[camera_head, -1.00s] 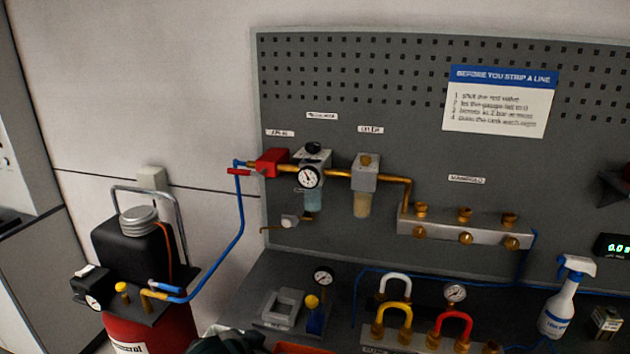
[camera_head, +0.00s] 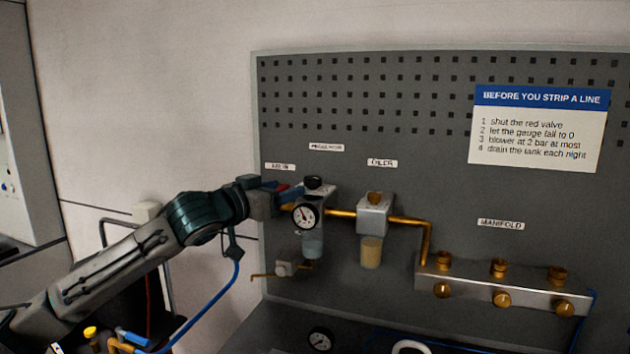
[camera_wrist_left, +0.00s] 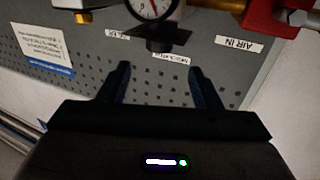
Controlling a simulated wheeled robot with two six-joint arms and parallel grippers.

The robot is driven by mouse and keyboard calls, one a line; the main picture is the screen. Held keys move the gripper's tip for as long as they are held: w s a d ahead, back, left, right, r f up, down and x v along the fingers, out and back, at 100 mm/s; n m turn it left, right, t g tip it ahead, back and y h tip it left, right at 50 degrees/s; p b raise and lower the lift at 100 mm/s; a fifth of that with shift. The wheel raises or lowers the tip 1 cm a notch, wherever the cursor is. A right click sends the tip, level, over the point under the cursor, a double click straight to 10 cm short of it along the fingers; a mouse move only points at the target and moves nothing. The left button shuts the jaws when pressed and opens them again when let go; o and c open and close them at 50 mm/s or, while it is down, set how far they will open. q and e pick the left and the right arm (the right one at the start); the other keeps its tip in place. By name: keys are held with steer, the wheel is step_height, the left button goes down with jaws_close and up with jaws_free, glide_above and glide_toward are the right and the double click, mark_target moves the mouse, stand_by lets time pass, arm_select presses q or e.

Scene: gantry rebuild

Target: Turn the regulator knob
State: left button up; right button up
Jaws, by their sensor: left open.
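The regulator (camera_head: 313,215) hangs on the grey board, with a round white gauge (camera_head: 306,215) on its front and a black knob (camera_head: 313,182) on top. The knob also shows in the left wrist view (camera_wrist_left: 165,40), upside down, with the gauge (camera_wrist_left: 153,6) beyond it. My left gripper (camera_head: 288,190) is open and empty, just left of the knob in the head view. In the wrist view its two fingers (camera_wrist_left: 158,70) stand apart and the knob lies beyond their tips, roughly between them. My right gripper is out of view.
The red air-in valve (camera_wrist_left: 265,18) sits close beside the regulator; my gripper mostly hides it in the head view. An oiler (camera_head: 373,215) and brass pipe (camera_head: 410,221) stand to the right, then the manifold (camera_head: 500,290). A blue hose (camera_head: 205,308) hangs below my arm.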

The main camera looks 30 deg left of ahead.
mark_target(307, 182)
arm_select(q)
steer(key=shift+w+d+r+p, duration=0.1)
steer(key=shift+w+d+p, duration=0.1)
steer(key=shift+w+p, duration=1.55)
steer(key=shift+w, duration=0.3)
steer(key=w+p, duration=0.2)
steer(key=w, duration=0.3)
steer(key=shift+w+d+p, duration=0.15)
steer(key=shift+d+p, duration=0.15)
steer(key=shift+p, duration=0.1)
steer(key=shift+w+f, duration=0.2)
steer(key=shift+w, duration=0.2)
steer(key=c, duration=1)
steer(key=shift+o, duration=0.2)
